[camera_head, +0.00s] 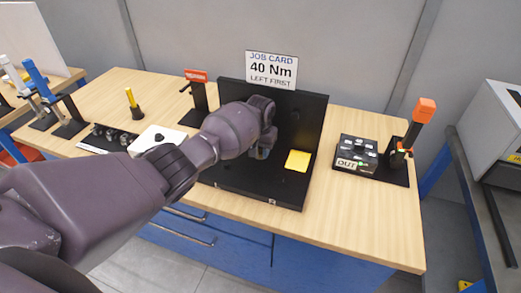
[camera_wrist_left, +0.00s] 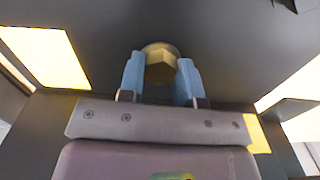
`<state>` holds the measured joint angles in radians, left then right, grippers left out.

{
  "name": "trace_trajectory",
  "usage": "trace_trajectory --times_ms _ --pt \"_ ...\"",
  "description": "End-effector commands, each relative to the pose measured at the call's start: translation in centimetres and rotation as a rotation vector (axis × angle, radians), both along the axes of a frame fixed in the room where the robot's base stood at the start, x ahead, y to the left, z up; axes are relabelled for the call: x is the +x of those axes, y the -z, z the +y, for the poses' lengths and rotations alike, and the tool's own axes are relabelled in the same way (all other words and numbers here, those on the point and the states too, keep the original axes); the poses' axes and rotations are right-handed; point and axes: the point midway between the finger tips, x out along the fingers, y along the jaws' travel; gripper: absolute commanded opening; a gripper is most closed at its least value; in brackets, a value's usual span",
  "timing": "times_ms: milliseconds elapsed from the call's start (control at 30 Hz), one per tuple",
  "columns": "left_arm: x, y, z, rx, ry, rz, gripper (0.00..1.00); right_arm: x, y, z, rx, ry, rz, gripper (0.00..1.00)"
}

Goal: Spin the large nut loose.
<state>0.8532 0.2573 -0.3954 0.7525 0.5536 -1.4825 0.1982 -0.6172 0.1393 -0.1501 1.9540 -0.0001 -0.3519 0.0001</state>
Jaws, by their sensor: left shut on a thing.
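The large nut (camera_wrist_left: 159,66) is a brass-coloured hex piece on the dark panel in the left wrist view. My left gripper (camera_wrist_left: 160,80) has its two blue fingers on either side of the nut, shut on it. In the head view my left gripper (camera_head: 263,152) reaches the black upright fixture (camera_head: 308,120) on the bench, and my arm and wrist hide the nut there. My right gripper is not in view.
An orange-topped tool (camera_head: 424,110) and black "OUT" box (camera_head: 357,152) stand right. A red-topped stand (camera_head: 197,95) and yellow-handled tool (camera_head: 132,100) are left.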

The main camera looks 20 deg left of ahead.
Motion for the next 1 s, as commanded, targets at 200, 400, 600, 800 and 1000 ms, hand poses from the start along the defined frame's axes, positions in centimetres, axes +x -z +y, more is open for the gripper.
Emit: trace_trajectory --times_ms 200,400,600,800,1000 --pt "0.00 0.03 -0.01 0.000 -0.047 -0.001 0.08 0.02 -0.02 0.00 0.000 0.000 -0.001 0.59" --pt "0.01 0.02 -0.01 0.000 -0.056 -0.001 0.08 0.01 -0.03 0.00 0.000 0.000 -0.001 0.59" --pt "0.01 0.02 -0.01 0.000 -0.055 -0.001 0.08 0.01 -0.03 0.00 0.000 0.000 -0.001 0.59" --pt "0.00 0.02 -0.01 0.000 -0.055 -0.001 0.55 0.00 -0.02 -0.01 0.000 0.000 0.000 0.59" --pt "0.01 0.01 0.00 0.000 -0.055 -0.001 0.57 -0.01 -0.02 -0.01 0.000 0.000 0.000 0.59"
